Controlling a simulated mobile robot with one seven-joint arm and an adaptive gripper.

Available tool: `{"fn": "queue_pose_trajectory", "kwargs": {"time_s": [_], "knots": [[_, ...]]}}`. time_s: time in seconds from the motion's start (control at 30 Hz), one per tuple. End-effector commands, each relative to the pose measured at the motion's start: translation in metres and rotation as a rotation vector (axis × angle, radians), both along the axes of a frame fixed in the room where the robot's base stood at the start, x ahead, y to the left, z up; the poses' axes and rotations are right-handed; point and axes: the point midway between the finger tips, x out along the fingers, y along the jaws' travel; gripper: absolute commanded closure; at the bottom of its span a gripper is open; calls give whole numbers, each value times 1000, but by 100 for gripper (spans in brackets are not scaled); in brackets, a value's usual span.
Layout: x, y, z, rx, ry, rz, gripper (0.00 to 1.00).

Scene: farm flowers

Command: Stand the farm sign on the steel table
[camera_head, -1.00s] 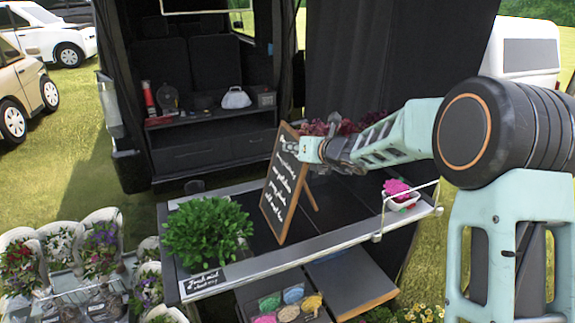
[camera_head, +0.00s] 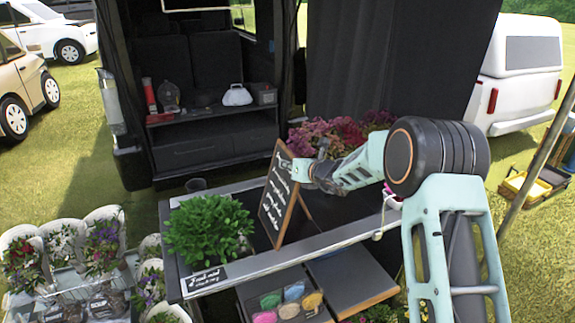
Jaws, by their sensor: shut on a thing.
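The farm sign (camera_head: 276,199) is a black chalkboard with white lettering in a wooden A-frame. It stands roughly upright, leaning back, over the dark top of the steel table (camera_head: 247,268). Its lower edge appears at the table top; I cannot tell whether it touches. My gripper (camera_head: 303,171) is shut on the sign's upper right side. The fingertips are small and partly merged with the frame edge. My arm reaches in from the right and hides part of the table's right end.
A leafy green plant (camera_head: 208,228) stands left of the sign, with a small lettered card (camera_head: 204,280) before it. Pink and red flowers (camera_head: 335,133) are behind my arm. A lower shelf (camera_head: 350,283) holds trays of coloured material (camera_head: 290,300). Bouquets (camera_head: 62,245) stand at left.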

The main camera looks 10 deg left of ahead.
Motion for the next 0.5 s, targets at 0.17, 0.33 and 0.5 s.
{"fn": "queue_pose_trajectory", "kwargs": {"time_s": [0.17, 0.33, 0.5], "knots": [[1, 0, 2, 3, -4, 1, 100], [0, 0, -2, -1, -1, 0, 84], [0, 0, -2, -1, -1, 0, 74]]}}
